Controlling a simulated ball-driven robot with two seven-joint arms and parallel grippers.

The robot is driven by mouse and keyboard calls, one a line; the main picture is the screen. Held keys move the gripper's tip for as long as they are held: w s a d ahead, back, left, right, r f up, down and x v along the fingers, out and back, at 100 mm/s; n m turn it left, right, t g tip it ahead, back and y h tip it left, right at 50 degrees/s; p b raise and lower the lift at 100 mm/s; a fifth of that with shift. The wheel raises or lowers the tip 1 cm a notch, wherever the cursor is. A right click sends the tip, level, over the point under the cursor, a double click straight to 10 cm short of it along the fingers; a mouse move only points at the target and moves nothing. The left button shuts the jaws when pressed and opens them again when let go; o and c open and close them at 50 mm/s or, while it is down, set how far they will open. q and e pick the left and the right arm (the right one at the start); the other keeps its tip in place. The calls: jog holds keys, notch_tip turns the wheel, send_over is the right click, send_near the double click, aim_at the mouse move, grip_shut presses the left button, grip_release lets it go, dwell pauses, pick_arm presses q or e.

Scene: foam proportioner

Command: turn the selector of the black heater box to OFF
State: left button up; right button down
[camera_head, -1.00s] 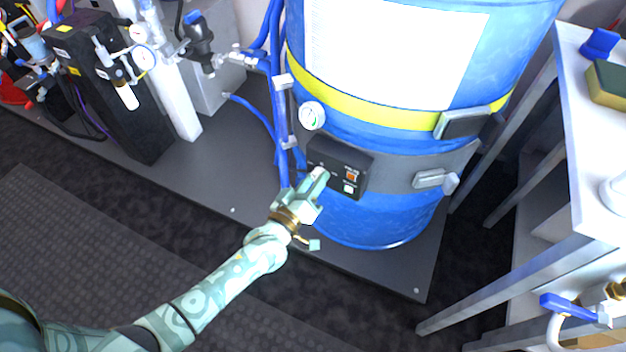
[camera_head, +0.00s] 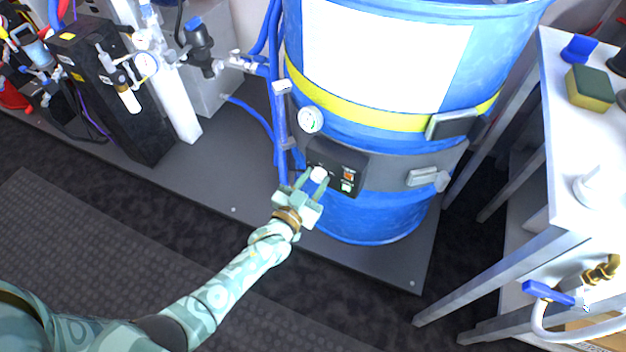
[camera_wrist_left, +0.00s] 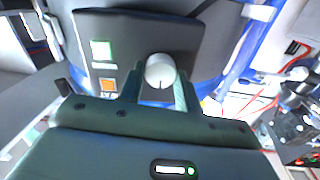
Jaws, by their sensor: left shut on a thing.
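The black heater box (camera_head: 340,158) sits on the grey band around the blue drum (camera_head: 372,215). Its white round selector (camera_head: 319,174) is at the box's left side; an orange square and a lit green square are to its right. In the left wrist view the selector (camera_wrist_left: 160,71) shows a short dark mark on its face. My left gripper (camera_head: 313,176) is at the box with one finger on each side of the selector, shut on it. In the left wrist view its fingers (camera_wrist_left: 157,88) flank the knob. The box's lettering is too small to read. My right gripper is not in view.
A pressure gauge (camera_head: 310,119) and blue hoses (camera_head: 278,110) are just above and left of the box. A white table (camera_head: 590,150) stands at the right.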

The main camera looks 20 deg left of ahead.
pick_arm(q)
jog(key=shift+f+m, duration=0.1)
jog(key=shift+m, duration=0.5)
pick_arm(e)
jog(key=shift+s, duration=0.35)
pick_arm(q)
jog(key=o, duration=1)
jog(key=shift+c, duration=0.2)
jog(key=shift+s, duration=0.1)
jog(key=shift+s, duration=0.2)
jog(key=shift+s+a+r+p, duration=0.1)
jog(key=shift+s+r+p, duration=0.05)
jog(key=shift+s+p, duration=0.35)
jog(key=shift+s+a+r+p, duration=0.1)
jog(key=shift+s+p, duration=0.15)
jog(key=shift+s, duration=0.3)
jog(key=s+a+p, duration=0.1)
jog(key=s+p, duration=0.3)
jog(key=s, duration=0.9)
jog(key=shift+s+a+f, duration=0.2)
jog(key=shift+s+a, duration=0.1)
jog(key=shift+a, duration=0.1)
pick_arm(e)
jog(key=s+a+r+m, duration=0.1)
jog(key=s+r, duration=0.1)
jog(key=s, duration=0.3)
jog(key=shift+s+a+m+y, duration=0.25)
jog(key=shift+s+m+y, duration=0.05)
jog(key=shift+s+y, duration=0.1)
